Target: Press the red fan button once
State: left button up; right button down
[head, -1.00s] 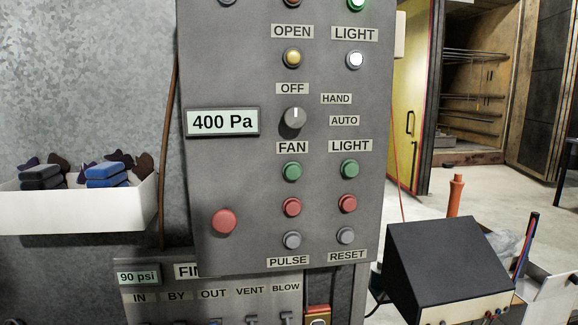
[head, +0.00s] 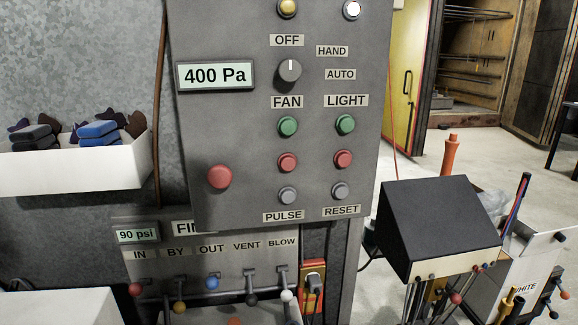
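The red fan button (head: 288,162) is in the FAN column of the grey control panel (head: 235,130), directly below the green fan button (head: 288,126) and above a grey button over the PULSE label. A similar red button (head: 343,159) sits to its right in the LIGHT column. A larger red button (head: 220,176) is at the panel's lower left. Nothing covers the fan button. Neither of my grippers shows in the head view.
A white bin (head: 75,178) with blue and dark blocks hangs at left. Below the panel is a valve board (head: 225,258) with several coloured handles. A dark box (head: 437,225) stands at right. Open floor (head: 440,150) lies beyond, before an open oven chamber.

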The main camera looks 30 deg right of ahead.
aim_at(287, 161)
jog(key=z, duration=0.6)
jog(key=k, duration=1.35)
jog(key=z, duration=0.25)
jog(key=i, duration=0.45)
jog(key=u, duration=0.6)
jog(key=i, duration=1.3)
jog(key=z, duration=0.55)
